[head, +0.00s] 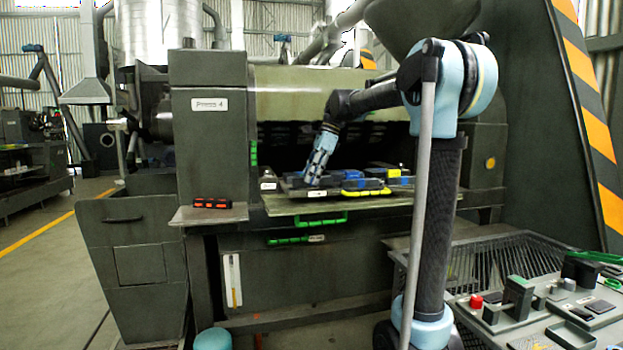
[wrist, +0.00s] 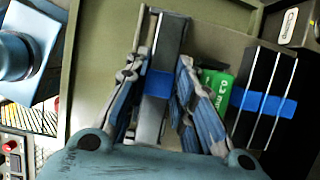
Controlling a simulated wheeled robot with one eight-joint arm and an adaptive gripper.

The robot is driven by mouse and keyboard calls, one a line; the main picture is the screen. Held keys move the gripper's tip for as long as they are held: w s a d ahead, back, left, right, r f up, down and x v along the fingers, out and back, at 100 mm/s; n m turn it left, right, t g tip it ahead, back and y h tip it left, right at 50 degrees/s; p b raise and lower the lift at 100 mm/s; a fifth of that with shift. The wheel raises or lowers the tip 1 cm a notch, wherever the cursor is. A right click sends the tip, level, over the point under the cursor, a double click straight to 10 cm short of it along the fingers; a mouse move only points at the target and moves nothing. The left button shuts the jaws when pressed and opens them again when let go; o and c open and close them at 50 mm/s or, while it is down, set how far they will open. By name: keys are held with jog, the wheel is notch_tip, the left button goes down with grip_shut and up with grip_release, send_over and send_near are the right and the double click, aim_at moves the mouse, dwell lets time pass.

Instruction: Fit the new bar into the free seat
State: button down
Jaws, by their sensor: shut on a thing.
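My gripper (head: 313,180) is low over the work shelf in the head view. In the wrist view my gripper (wrist: 160,68) has its fingers on both sides of a dark grey bar with a blue band (wrist: 158,84), and it is shut on this bar. A set of dark bars with a blue band (wrist: 264,102) lies to the right, apart from the gripper. A green label reading 0.3 mm (wrist: 217,84) shows between them, partly behind the right finger. I cannot make out the free seat.
The work shelf (head: 290,208) holds blue pieces (head: 378,172) and yellow pieces (head: 366,192) right of my gripper. A red-and-black item (head: 212,203) lies on the left side shelf. The press housing (head: 208,130) rises left of the opening. A tool tray (head: 530,325) stands at lower right.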

jog(key=shift+f, duration=0.7)
dwell(0.3)
jog(key=c, duration=1.3)
grip_release()
jog(key=o, duration=0.4)
jog(key=shift+r, duration=0.1)
jog(key=shift+r, duration=4.9)
